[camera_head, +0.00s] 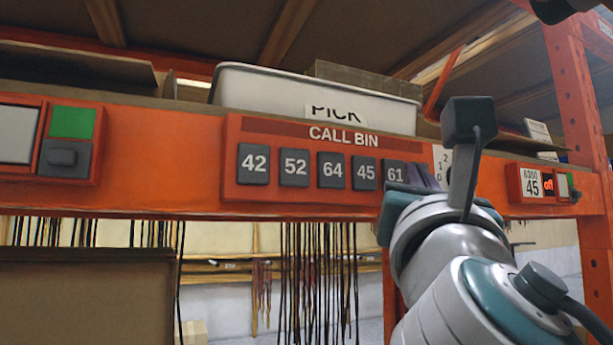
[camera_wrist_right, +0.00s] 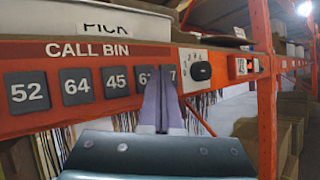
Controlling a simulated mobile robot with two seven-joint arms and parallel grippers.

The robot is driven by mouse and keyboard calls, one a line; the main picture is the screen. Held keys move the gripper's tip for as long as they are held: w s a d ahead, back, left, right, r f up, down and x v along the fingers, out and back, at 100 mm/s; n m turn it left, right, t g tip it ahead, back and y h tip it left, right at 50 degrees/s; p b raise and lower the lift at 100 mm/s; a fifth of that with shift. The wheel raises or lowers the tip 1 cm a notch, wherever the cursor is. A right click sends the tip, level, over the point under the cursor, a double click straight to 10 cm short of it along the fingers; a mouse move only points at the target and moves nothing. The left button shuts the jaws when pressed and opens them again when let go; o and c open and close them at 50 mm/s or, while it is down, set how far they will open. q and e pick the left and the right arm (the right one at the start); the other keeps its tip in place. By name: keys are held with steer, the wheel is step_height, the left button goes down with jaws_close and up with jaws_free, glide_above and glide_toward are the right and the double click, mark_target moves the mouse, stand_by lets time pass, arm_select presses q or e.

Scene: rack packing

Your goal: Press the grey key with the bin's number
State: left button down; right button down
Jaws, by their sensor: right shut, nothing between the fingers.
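The orange CALL BIN panel (camera_head: 343,137) carries a row of grey keys: 42 (camera_head: 252,164), 52 (camera_head: 295,167), 64 (camera_head: 331,170), 45 (camera_head: 366,174) and 61 (camera_head: 395,173). A further key (camera_wrist_right: 172,75) at the right end is mostly hidden by my fingers; only part of its number shows, perhaps a 7. My right gripper (camera_head: 427,177) is shut and empty, its fingertips in front of the row's right end. In the wrist view its fingers (camera_wrist_right: 162,88) also cover part of the 61 key. I cannot tell whether they touch. My left gripper is not in view.
A white bin (camera_head: 290,92) with a half-hidden PICK label stands on the shelf above the panel. A small orange unit (camera_head: 513,183) to the right bears a label reading 45. A unit with a green square (camera_head: 72,122) is at left. An orange upright (camera_head: 578,90) stands at right.

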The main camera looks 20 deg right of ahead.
steer(key=shift+w, duration=0.15)
stand_by(0.5)
steer(key=shift+w, duration=0.25)
steer(key=shift+w+a, duration=0.1)
steer(key=shift+w, duration=0.35)
stand_by(0.6)
steer(key=shift+s, duration=0.2)
steer(key=shift+s+p, duration=0.45)
steer(key=shift+s, duration=0.2)
